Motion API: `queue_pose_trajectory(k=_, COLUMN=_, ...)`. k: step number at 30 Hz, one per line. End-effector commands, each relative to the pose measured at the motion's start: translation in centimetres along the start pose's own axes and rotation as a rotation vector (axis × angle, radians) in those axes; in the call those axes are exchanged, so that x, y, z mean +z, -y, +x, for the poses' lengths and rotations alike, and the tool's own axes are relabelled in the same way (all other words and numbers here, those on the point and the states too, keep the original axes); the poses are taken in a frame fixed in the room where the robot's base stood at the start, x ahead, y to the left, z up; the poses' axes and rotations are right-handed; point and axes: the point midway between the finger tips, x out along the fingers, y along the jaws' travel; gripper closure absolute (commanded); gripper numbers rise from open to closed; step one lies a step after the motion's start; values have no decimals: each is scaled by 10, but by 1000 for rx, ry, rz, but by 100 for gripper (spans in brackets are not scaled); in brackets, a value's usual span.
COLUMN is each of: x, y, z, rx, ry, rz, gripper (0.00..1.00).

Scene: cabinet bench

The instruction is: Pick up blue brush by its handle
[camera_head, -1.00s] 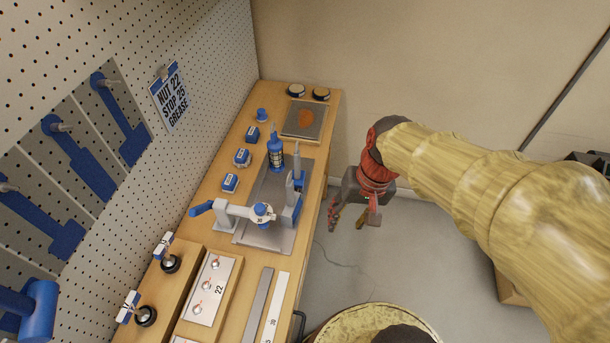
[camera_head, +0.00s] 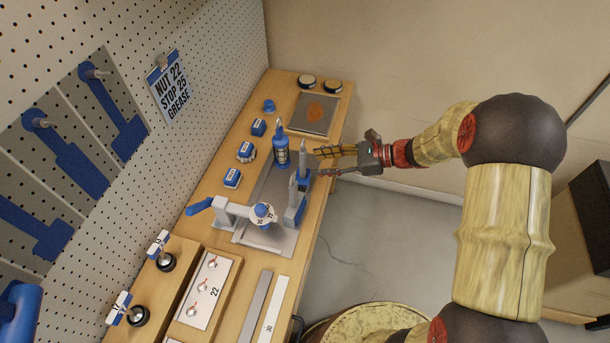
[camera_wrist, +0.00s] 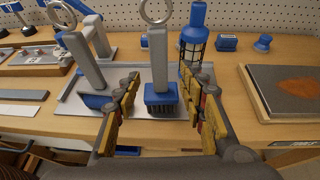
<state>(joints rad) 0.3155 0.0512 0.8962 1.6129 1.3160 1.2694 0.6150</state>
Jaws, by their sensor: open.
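The blue brush (camera_head: 304,174) stands upright on a grey metal tray (camera_head: 270,190) on the bench. In the wrist view the brush (camera_wrist: 159,70) shows a flat grey handle with a ring on top, a blue collar and dark bristles pointing down. My gripper (camera_head: 316,162) is open and level, reaching in from the right side of the bench. Its fingertips are close to the handle. In the wrist view the handle appears between the two yellow-padded fingers (camera_wrist: 169,88), slightly beyond the tips; I cannot tell whether either finger touches it.
A similar grey-handled tool with a blue lower end (camera_wrist: 88,65) stands left of the brush in the wrist view. A blue caged bottle (camera_wrist: 193,40) stands close behind on the right. A clamp with a blue handle (camera_head: 235,212) is nearby. A flat plate (camera_wrist: 292,92) lies right.

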Motion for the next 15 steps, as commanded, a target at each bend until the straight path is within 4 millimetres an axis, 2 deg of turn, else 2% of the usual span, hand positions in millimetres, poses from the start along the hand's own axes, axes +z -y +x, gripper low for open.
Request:
queue_pose_trajectory(k=12, x=3, y=-1, z=53, rx=3, ry=-3, rz=-2, gripper=59)
queue_pose_trajectory(k=15, x=3, y=0, z=60, rx=2, ry=-2, rz=-2, gripper=59)
